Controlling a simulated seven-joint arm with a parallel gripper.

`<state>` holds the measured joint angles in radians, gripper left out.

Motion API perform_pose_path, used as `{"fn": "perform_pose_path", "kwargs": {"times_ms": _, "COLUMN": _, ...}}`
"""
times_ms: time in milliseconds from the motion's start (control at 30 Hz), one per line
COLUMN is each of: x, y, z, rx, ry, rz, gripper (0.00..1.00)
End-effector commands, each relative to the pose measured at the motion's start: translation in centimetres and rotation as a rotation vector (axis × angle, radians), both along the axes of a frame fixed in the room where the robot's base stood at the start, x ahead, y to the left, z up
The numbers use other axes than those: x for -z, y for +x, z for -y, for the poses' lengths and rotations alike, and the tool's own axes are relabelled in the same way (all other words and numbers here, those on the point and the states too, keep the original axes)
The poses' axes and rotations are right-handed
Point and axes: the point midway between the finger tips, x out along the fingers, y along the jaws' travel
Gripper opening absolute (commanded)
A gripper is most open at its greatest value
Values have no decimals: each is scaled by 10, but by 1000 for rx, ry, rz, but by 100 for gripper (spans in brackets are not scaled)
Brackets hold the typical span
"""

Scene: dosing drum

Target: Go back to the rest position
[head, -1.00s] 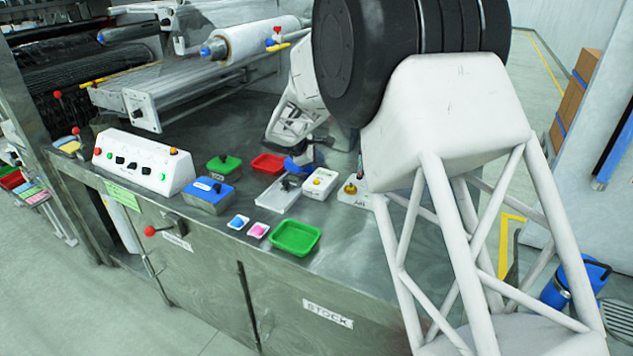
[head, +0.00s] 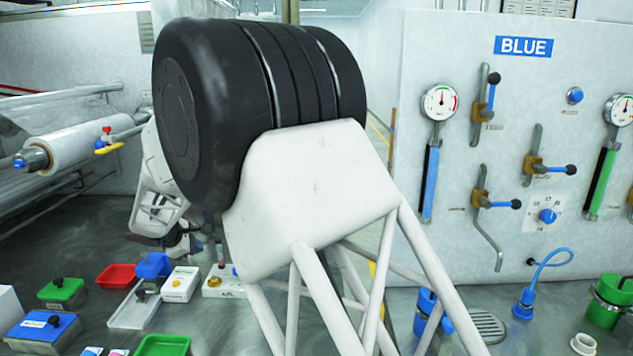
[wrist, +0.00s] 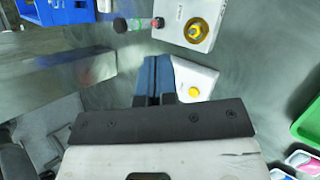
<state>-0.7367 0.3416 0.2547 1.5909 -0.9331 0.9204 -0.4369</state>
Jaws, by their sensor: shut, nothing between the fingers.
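My gripper (wrist: 157,75) shows in the wrist view with its two blue fingers pressed together, shut and empty. My large arm links cover the middle of the head view and part of the bench. No rest position is marked in the frames.
A white box with a gold knob (head: 215,284) stands further right. The wrist view shows a vial (wrist: 135,24) and a blue container (wrist: 62,12). Red (head: 116,275) and green (head: 163,345) trays lie around. A panel marked BLUE (head: 523,46) with levers and gauges stands at right.

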Motion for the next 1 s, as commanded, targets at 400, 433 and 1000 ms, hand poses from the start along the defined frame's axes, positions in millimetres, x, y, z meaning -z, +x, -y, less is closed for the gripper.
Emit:
{"fn": "perform_pose_path", "kwargs": {"times_ms": 400, "x": -65, "y": -31, "z": 151, "rx": 281, "ry": 166, "rz": -25, "gripper": 0}}
{"fn": "perform_pose_path", "kwargs": {"times_ms": 433, "x": -69, "y": -34, "z": 161, "rx": 301, "ry": 178, "rz": -26, "gripper": 0}}
{"fn": "perform_pose_path", "kwargs": {"times_ms": 1000, "x": -122, "y": -128, "z": 333, "rx": 682, "ry": 408, "rz": -38, "gripper": 0}}
